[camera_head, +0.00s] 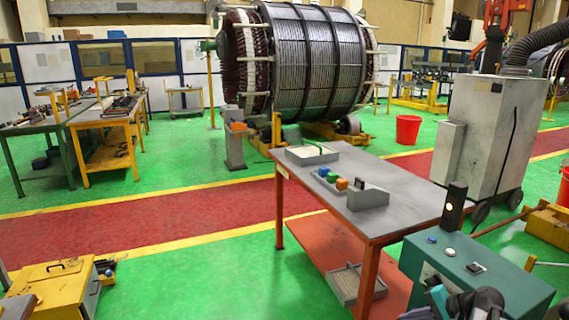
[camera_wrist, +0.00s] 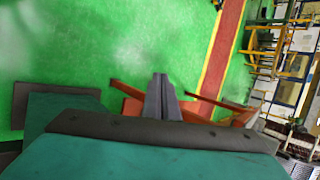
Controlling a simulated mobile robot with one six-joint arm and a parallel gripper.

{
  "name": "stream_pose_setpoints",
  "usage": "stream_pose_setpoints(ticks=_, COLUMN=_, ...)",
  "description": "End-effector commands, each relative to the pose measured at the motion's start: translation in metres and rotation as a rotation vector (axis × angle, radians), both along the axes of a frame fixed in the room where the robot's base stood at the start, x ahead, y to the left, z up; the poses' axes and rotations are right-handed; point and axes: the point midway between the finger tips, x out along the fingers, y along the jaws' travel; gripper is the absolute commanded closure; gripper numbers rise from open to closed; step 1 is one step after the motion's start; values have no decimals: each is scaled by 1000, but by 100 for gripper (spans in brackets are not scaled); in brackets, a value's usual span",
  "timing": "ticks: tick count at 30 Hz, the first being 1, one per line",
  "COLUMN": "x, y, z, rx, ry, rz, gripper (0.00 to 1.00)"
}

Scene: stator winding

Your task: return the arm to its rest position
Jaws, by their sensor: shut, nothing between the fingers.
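My gripper (camera_wrist: 160,78) shows in the wrist view as two narrow dark grey fingers side by side at the centre. It is shut and empty. Beyond its tips lies bare green floor. In the head view, part of my dark arm (camera_head: 478,304) shows low at the bottom right edge, in front of a teal box with buttons (camera_head: 478,268). The fingertips cannot be made out there. In the wrist view a teal surface with a dark edge strip (camera_wrist: 140,128) fills the bottom, below the fingers.
A grey-topped table (camera_head: 395,205) with a tray (camera_head: 312,155), small coloured blocks and a grey bin stands right of centre. A large stator (camera_head: 315,65) stands behind. A grey cabinet (camera_head: 490,130) is at right. Green floor (camera_head: 190,275) is open at left centre.

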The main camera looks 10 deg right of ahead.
Motion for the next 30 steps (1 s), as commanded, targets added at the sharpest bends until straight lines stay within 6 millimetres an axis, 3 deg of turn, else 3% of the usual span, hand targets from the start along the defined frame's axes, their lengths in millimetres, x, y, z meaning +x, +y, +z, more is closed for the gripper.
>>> stream_pose_setpoints(ticks=1, x=3, y=20, z=-13, rx=10, ry=19, rz=30, gripper=100)
stream_pose_setpoints(ticks=7, x=7, y=88, z=-61, rx=28, ry=97, rz=138, gripper=100)
stream_pose_setpoints(ticks=14, x=-6, y=163, z=-118, rx=26, ry=194, rz=267, gripper=100)
stream_pose_setpoints(ticks=23, x=-49, y=252, z=-189, rx=-12, ry=328, rz=448, gripper=100)
stream_pose_setpoints(ticks=30, x=-103, y=308, z=-243, rx=-74, ry=436, rz=607, gripper=100)
